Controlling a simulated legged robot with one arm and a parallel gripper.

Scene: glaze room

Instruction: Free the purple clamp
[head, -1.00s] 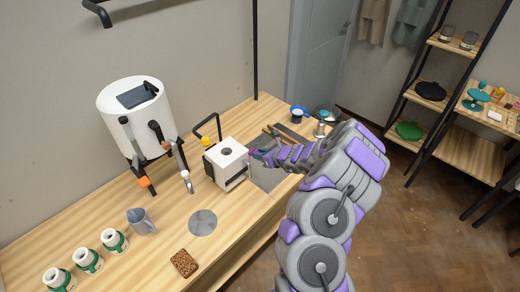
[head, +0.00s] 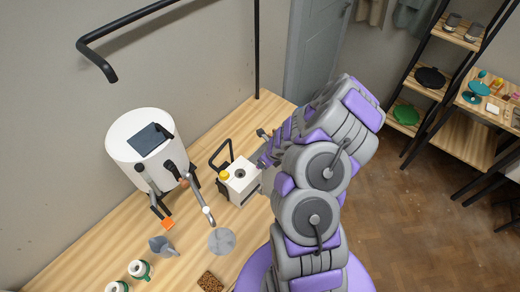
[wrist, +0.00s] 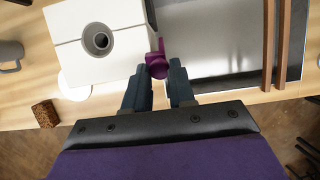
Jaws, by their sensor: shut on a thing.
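The purple clamp (wrist: 157,64) shows in the wrist view as a small magenta piece with an upright bar, at the right edge of the white box (wrist: 98,40). My gripper (wrist: 158,68) has its two dark fingers on either side of the clamp's knob and is shut on it. The clamp still touches or sits right against the box's side; I cannot tell how firmly. In the head view, the white box (head: 240,182) stands on the bench, and my arm covers the clamp and the fingertips.
A grey tray (wrist: 215,80) with wooden sticks (wrist: 275,45) lies right of the box. A white tank (head: 142,150) with taps, a jug (head: 163,246), a round grey disc (head: 222,242) and a brown sponge (head: 210,281) are nearby. The bench edge runs close to my gripper.

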